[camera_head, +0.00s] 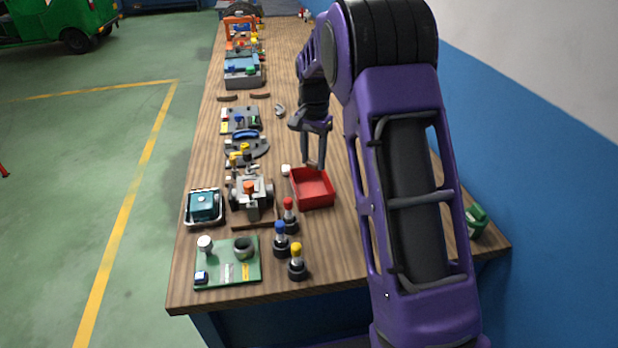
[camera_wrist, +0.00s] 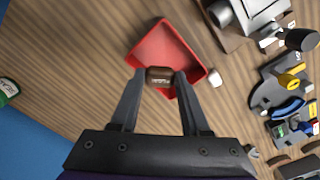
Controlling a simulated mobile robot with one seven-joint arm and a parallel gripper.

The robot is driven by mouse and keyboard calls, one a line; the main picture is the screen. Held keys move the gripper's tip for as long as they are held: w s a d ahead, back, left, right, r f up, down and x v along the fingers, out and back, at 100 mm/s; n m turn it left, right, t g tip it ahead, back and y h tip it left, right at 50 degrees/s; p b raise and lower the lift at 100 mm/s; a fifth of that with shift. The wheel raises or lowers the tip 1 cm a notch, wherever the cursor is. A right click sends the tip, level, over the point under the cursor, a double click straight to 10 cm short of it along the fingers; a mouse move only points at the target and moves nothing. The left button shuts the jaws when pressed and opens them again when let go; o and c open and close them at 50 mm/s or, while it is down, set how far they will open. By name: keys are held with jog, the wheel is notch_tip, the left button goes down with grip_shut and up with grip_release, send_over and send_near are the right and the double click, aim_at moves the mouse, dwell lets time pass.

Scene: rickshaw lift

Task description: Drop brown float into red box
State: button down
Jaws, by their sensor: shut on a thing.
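The red box (camera_head: 313,190) is an open tray on the wooden bench, near the bench's middle. It also shows in the wrist view (camera_wrist: 163,44). The brown float (camera_wrist: 159,76) is a small dark brown piece held between my fingertips. In the wrist view it overlaps the near part of the red box. My gripper (camera_head: 314,166) is at the far edge of the red box in the head view, pointing down; its fingers show in the wrist view (camera_wrist: 158,78), shut on the float.
A small white piece (camera_head: 286,170) lies beside the box's left edge. A grey metal assembly (camera_head: 250,198) stands left of the box. Red, blue and yellow topped posts (camera_head: 289,216) stand in front. Bare bench lies right of the box.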

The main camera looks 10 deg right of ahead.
jog(key=shift+w+f, duration=0.1)
jog(key=shift+w, duration=0.15)
notch_tip(320, 180, down, 6)
jog(key=b, duration=0.4)
jog(key=shift+s+b, duration=0.1)
jog(key=shift+b, duration=0.3)
jog(key=shift+c, duration=1.5)
grip_release()
jog(key=shift+r, duration=0.25)
notch_tip(320, 180, up, 17)
jog(key=p, duration=0.3)
jog(key=shift+r, duration=0.15)
